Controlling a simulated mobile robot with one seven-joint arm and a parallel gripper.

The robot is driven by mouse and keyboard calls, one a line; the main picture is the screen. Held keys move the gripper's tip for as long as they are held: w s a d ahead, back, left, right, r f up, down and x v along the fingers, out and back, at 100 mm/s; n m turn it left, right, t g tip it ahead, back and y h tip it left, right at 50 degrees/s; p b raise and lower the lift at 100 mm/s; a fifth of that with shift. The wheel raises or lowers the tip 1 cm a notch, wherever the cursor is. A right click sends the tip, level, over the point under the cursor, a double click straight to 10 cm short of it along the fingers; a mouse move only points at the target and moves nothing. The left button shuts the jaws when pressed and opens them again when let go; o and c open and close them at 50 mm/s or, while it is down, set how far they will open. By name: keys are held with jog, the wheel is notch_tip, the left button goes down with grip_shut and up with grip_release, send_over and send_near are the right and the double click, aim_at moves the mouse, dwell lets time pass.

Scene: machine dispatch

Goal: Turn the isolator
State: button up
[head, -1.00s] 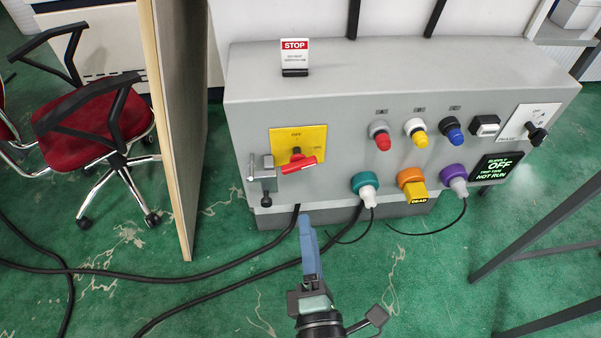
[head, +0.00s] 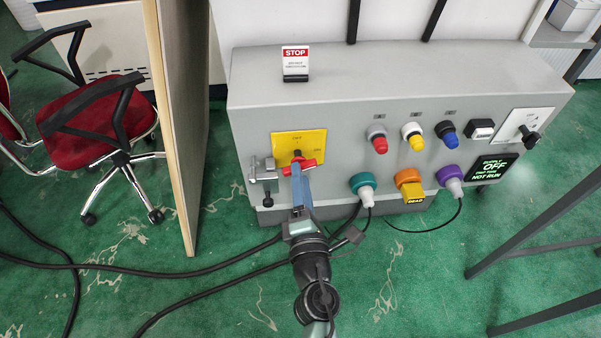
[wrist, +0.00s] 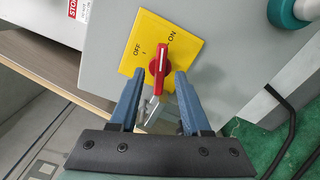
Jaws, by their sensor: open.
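The isolator is a red handle (head: 308,162) on a yellow plate (head: 313,139) at the left of the grey cabinet's front. In the wrist view, the handle (wrist: 158,62) stands on the plate (wrist: 190,62) marked OFF and ON. Its white line points up, nearer the ON mark. My gripper (head: 298,170) is at the handle in the head view and partly covers it. In the wrist view, my gripper (wrist: 158,80) is open, one blue finger on each side of the handle's lower part, with gaps showing. I cannot tell whether the fingertips reach its depth.
A grey clamp-like fitting (head: 262,171) sits left of the plate. A STOP sign (head: 295,63) stands on the cabinet (head: 400,75). Coloured plugs, lamps and a display (head: 494,167) reading OFF and NOT RUN are to the right. A wooden panel (head: 178,130) stands left.

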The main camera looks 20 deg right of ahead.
jog(key=shift+w+d, duration=0.2)
jog(key=shift+w, duration=0.4)
grip_shut()
